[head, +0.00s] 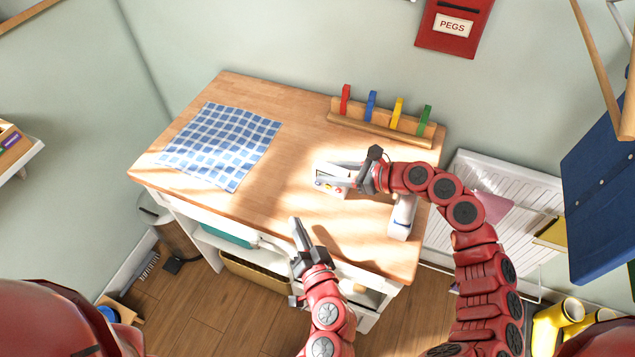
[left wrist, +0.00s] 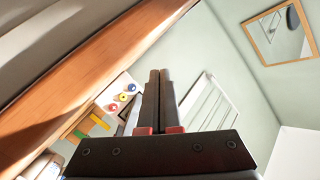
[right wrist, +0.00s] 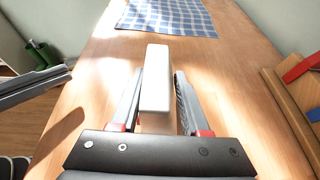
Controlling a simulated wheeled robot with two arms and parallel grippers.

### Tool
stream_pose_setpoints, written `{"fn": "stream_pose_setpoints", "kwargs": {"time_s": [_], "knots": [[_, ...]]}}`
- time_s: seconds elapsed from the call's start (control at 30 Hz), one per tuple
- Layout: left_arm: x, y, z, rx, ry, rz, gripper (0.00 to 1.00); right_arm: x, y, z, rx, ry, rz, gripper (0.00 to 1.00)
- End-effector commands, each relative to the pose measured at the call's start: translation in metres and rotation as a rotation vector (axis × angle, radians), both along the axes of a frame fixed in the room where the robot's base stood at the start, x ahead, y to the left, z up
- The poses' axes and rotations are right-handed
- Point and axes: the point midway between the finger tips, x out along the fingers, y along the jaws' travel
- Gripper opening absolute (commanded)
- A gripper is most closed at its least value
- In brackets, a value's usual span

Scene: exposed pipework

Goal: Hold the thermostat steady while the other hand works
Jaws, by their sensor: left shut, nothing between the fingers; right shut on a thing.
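The thermostat (head: 331,186) is a small white box with coloured buttons on its front, above the middle of the wooden table. My right gripper (head: 332,174) is shut on it. In the right wrist view the white thermostat (right wrist: 156,75) sits between the two fingers (right wrist: 157,100), its buttons hidden. In the left wrist view its face (left wrist: 120,94) shows red, blue and yellow buttons. My left gripper (head: 296,225) is shut and empty near the table's front edge, apart from the thermostat. Its closed fingers also show in the left wrist view (left wrist: 160,85).
A blue checked cloth (head: 222,145) lies on the table's left part. A wooden rack (head: 380,123) with coloured pegs stands at the back right. A white object (head: 402,217) is near the right front corner. A white radiator (head: 520,190) stands right of the table.

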Motion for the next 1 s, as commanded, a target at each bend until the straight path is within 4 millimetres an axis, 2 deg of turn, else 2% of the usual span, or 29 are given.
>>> {"fn": "stream_pose_setpoints", "kwargs": {"time_s": [0.3,0.47,0.8,1.0], "knots": [[0.001,0.000,0.000,0.000,0.000,0.000,0.00,0.000,-0.001,-0.001,-0.002,0.002,0.000,0.00],[0.009,-0.003,0.000,0.000,0.000,0.001,0.00,0.000,0.000,-0.001,-0.002,0.002,0.000,0.00],[0.054,-0.020,0.000,-0.003,0.000,0.002,0.00,0.000,0.000,-0.001,-0.002,0.002,0.000,0.00],[0.074,-0.028,0.000,0.000,-0.001,-0.002,0.00,0.000,-0.001,-0.001,-0.002,0.002,0.000,0.00]]}}
